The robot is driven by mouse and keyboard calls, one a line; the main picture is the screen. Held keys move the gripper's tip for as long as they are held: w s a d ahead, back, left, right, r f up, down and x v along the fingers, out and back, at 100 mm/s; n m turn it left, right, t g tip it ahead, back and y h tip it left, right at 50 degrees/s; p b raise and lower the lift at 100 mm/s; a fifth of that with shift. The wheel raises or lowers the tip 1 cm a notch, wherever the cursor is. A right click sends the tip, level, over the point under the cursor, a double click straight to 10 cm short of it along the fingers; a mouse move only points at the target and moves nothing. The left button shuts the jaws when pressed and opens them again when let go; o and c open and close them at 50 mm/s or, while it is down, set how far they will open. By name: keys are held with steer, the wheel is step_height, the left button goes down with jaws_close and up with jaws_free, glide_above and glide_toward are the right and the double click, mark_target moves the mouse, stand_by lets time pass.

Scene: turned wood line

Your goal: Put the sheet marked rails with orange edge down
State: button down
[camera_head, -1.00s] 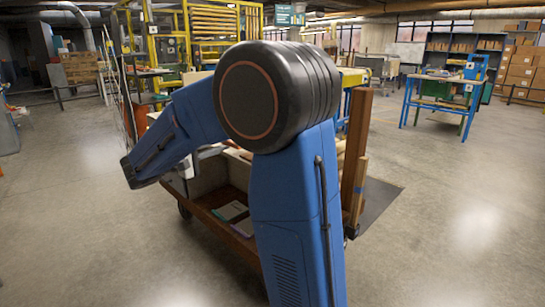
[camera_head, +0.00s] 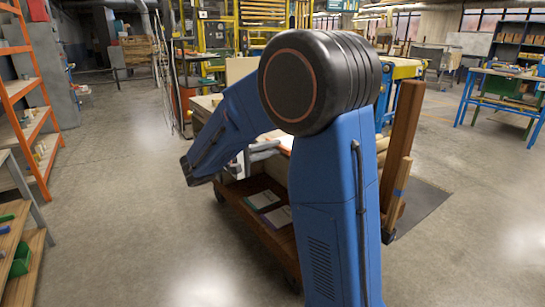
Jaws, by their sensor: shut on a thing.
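My gripper (camera_head: 264,150) shows as a grey part behind my blue arm, over the cart; its fingertips are mostly hidden. A pale sheet with an orange edge (camera_head: 285,141) shows just beyond it, partly covered by my arm, and my gripper is shut on it. Any marking on that sheet cannot be read from here. The wooden cart (camera_head: 236,206) stands behind my arm. On its lower shelf lie flat sheets, one with a green and purple edge (camera_head: 263,200) and a pale one (camera_head: 279,217) partly behind my arm.
An orange shelf rack (camera_head: 36,125) stands at the left, with a wooden bench (camera_head: 14,240) holding a green bin (camera_head: 20,262) in front. Wooden posts (camera_head: 400,150) rise at the cart's right. A blue-framed table (camera_head: 500,85) is far right. Open floor lies between rack and cart.

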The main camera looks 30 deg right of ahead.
steer(key=shift+f, duration=1.55)
steer(key=shift+f, duration=0.1)
steer(key=c, duration=1.7)
jaws_free()
steer(key=shift+c, duration=0.2)
